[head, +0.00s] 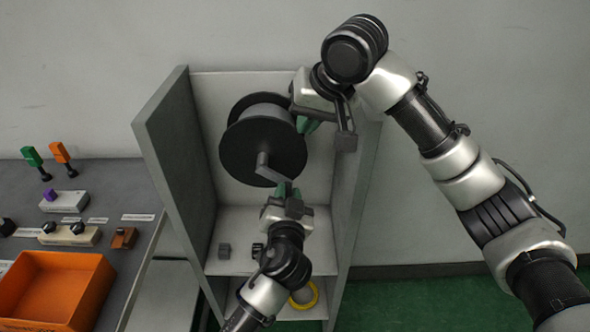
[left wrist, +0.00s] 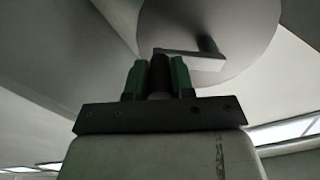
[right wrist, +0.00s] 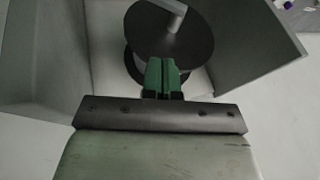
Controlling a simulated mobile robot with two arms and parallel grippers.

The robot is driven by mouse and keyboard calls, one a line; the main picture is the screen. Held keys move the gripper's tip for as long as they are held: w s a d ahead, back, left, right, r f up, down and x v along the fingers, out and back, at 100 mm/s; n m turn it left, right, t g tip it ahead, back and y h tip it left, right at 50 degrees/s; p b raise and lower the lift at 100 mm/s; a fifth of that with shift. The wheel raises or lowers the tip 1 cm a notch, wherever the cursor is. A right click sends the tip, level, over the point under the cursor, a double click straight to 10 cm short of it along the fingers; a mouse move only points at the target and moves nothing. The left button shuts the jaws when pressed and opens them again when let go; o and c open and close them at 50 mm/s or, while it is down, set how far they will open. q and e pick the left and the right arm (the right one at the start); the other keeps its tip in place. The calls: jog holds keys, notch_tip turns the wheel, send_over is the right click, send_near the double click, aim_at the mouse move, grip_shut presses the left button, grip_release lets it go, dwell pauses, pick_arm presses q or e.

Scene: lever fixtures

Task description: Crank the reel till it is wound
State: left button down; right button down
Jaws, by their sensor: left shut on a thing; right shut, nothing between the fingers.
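The reel (head: 262,145) is a dark spool with two round flanges, mounted between the walls of a grey open cabinet. Its light grey crank arm (head: 268,172) runs from the hub down and right on the front flange. My left gripper (head: 290,190) is shut on the crank handle, a dark cylinder (left wrist: 160,66) between the green fingers in the left wrist view. My right gripper (head: 306,125) is shut and empty at the reel's right edge. In the right wrist view its green fingers (right wrist: 162,74) overlap the lower edge of the reel (right wrist: 170,45); contact cannot be told.
Cabinet side walls (head: 172,150) stand close on both sides of the reel. At left, a bench carries an orange bin (head: 50,290) and several small lever fixtures.

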notch_tip(320, 180, down, 2)
jog(key=d+h, duration=0.2)
send_near(290, 180)
notch_tip(290, 180, down, 5)
jog(key=w, duration=0.3)
jog(key=shift+a+f+m+g, duration=0.3)
jog(key=shift+a+f+g, duration=0.1)
jog(key=shift+f, duration=0.15)
jog(key=shift+f, duration=0.1)
jog(key=shift+a+f+y, duration=0.25)
jog(key=shift+f+y, duration=0.15)
pick_arm(q)
jog(key=shift+r, duration=0.1)
jog(key=shift+d, duration=0.1)
pick_arm(e)
jog(key=shift+f, duration=0.1)
pick_arm(q)
jog(key=c, duration=1)
grip_release()
jog(key=shift+o, duration=0.2)
